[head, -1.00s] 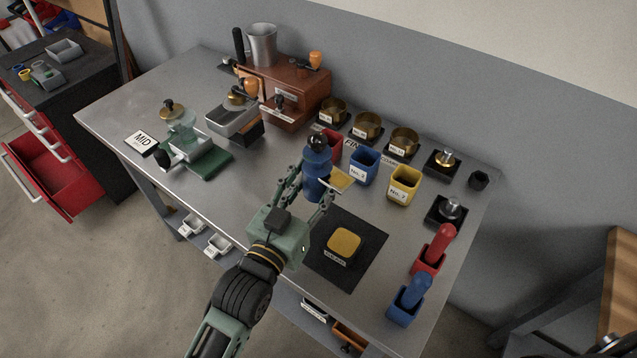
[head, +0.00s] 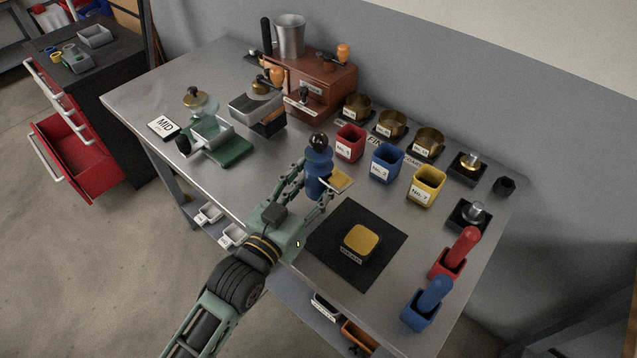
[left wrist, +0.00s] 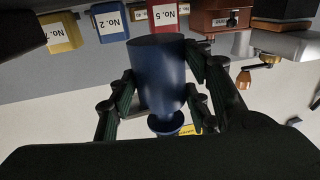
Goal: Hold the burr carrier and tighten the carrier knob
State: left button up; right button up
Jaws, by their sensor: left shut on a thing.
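My left gripper (head: 311,197) is shut on a blue, waisted body (head: 318,174) with a dark round knob (head: 318,141) on top. This appears to be the burr carrier with its knob. It looks about upright over the bench's front part; I cannot tell whether it touches the bench. In the left wrist view, the blue body (left wrist: 158,72) sits between the two fingers, with a narrower neck and flange beyond. The knob is not clear there. A small yellow plate (head: 341,181) shows just right of the blue body. My right gripper is out of view.
A red cup (head: 350,142), blue cup (head: 387,162) and yellow cup (head: 426,185) stand behind and right. A black mat (head: 385,265) with a yellow-topped block (head: 361,241) lies to the right. A green-based device (head: 228,151) stands left. Bench surface between device and gripper is clear.

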pick_arm(q)
jog(key=shift+w+a+f+b, duration=0.15)
jog(key=shift+a+f+b, duration=0.5)
jog(key=shift+a+f, duration=0.45)
jog(key=shift+w+a+f+b, duration=0.15)
jog(key=shift+a+f+b, duration=0.45)
jog(key=shift+a+f, duration=0.15)
jog(key=shift+w+a+f, duration=0.2)
jog(key=shift+w+f, duration=0.2)
jog(key=shift+w, duration=0.2)
jog(key=shift+w+a+f, duration=0.2)
jog(key=shift+w+f, duration=0.15)
jog(key=shift+w, duration=0.25)
grip_shut()
jog(key=shift+s+d+r, duration=0.1)
jog(key=shift+s+r, duration=0.1)
jog(key=shift+r, duration=0.05)
jog(key=shift+s+d+r, duration=0.1)
jog(key=shift+s+r, duration=0.05)
jog(key=shift+s, duration=0.05)
jog(key=shift+w, duration=0.15)
jog(key=shift+d+r, duration=0.1)
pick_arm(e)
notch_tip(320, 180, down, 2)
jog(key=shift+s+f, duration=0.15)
